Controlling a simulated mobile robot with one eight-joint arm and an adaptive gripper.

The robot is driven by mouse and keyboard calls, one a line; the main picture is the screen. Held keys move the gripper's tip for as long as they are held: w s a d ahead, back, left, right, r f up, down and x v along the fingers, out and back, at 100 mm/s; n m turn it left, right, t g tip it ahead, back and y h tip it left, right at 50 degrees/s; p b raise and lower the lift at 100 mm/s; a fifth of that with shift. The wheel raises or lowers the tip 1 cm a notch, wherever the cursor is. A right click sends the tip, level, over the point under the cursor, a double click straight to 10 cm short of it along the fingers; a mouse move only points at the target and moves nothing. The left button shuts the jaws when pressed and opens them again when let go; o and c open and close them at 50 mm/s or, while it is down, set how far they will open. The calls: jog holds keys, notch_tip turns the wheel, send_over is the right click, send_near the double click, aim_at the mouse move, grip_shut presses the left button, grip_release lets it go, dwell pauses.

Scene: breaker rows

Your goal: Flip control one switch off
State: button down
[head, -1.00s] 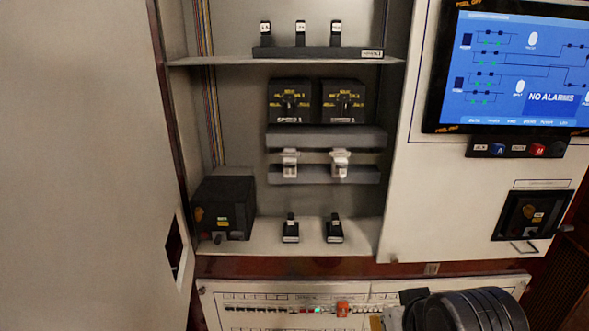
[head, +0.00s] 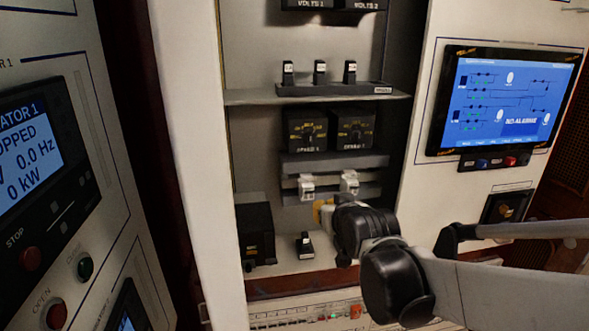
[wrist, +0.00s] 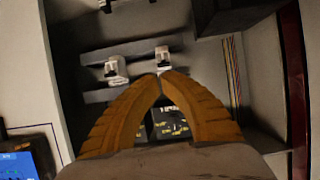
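Two small white switches sit on a grey rail inside the cabinet: a left one (head: 306,187) and a right one (head: 349,182). No readable label shows which is control one. My gripper (head: 325,212), with yellow-orange fingers, is in front of and just below them in the head view. The wrist view looks upside down against the head view; there the left switch (wrist: 163,57) is just beyond the fingertips (wrist: 160,77) and the other switch (wrist: 115,68) is to its left. The fingertips meet, with nothing seen between them. Contact with a switch cannot be told.
Two black dial units (head: 330,130) sit above the rail, and a shelf (head: 240,97) with black switches is higher. A black box (head: 255,232) stands at lower left. A small black switch (head: 305,246) is on the bottom ledge. A screen (head: 508,103) is at right.

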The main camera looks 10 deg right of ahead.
jog(key=t+p, duration=0.2)
jog(key=p, duration=0.1)
send_near(309, 177)
notch_tip(309, 177, up, 3)
jog(key=s, duration=0.2)
jog(key=shift+d+r+b, duration=0.1)
jog(key=shift+b, duration=0.2)
jog(key=b+x, duration=0.1)
jog(key=x, duration=0.8)
jog(key=shift+w, duration=0.3)
jog(key=f, duration=0.1)
jog(key=s+f, duration=0.1)
jog(key=shift+s+f+b, duration=0.1)
jog(key=shift+f+b, duration=0.2)
jog(key=shift+b, duration=0.05)
jog(key=shift+s+f, duration=0.2)
jog(key=shift+f, duration=0.25)
jog(key=shift+s+f+t+b, duration=0.15)
jog(key=shift+t+b, duration=0.15)
jog(key=shift+b, duration=0.35)
